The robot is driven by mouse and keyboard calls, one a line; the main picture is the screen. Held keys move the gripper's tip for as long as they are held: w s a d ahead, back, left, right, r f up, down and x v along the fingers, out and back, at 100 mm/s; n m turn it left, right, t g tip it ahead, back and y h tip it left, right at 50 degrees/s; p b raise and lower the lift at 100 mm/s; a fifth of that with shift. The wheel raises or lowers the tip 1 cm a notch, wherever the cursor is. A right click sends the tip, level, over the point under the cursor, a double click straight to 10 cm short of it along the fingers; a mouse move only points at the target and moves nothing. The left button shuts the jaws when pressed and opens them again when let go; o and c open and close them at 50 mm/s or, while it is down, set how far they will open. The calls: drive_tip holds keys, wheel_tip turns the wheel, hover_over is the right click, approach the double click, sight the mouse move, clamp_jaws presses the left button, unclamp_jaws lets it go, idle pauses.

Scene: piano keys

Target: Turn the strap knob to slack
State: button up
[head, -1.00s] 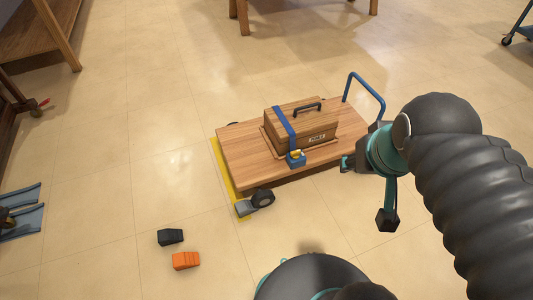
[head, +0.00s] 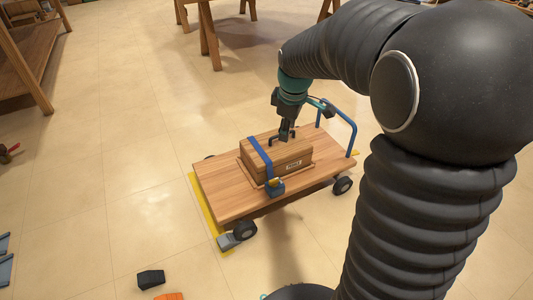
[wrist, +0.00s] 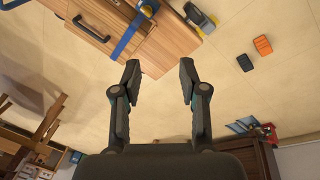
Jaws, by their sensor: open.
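A wooden box (head: 290,160) with a black handle and a label sits on a wooden cart deck (head: 225,185). A blue strap (head: 260,153) runs over the box, also seen in the wrist view (wrist: 127,40).
The cart has a blue push handle (head: 343,128) at right and a grey pedal (head: 228,242) by the front left wheel. A black block (head: 151,279) and an orange block (head: 169,296) lie on the floor. Open floor lies left of the cart.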

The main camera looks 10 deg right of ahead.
drive_tip(key=w+f+n+g, duration=0.1)
drive_tip(key=w+f+n, duration=0.4)
drive_tip(key=w+f, duration=0.6)
drive_tip(key=n+g, duration=0.2)
drive_tip(key=n, duration=0.3)
hover_over(274, 179)
wheel_tip(274, 179, down, 14)
wheel_tip(274, 179, down, 14)
drive_tip(key=shift+s+r+b, duration=0.1)
drive_tip(key=shift+r+b, duration=0.05)
drive_tip(key=shift+b, duration=0.5)
clamp_jaws()
